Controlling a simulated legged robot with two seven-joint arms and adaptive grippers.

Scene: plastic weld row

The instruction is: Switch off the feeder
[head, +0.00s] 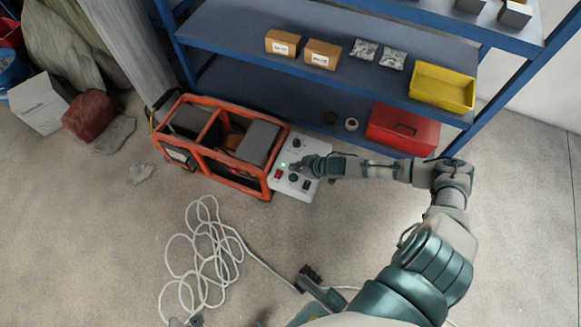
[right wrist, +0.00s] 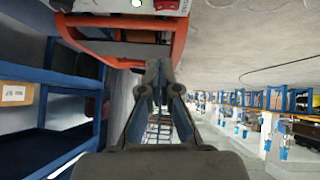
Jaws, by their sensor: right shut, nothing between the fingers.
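The feeder appears to be the orange-framed machine (head: 217,182) on the floor; it also shows in the right wrist view (right wrist: 110,22). A white control panel (head: 283,188) is at its right end. The panel has a lit green lamp (head: 283,164), a red switch (head: 278,173), a dark green button (head: 293,178) and dark knobs. My right gripper (head: 299,167) is shut and empty over the panel's upper middle, hiding part of it. In the right wrist view its fingers (right wrist: 158,68) are together, pointing towards the machine. I cannot tell whether the tips touch the panel.
Blue shelving (head: 240,40) stands behind, with cardboard boxes, a yellow bin (head: 442,87) and a red case (head: 402,130). A white cable (head: 215,260) lies coiled on the floor in front. A red bag (head: 90,115) lies at left. The floor at right is clear.

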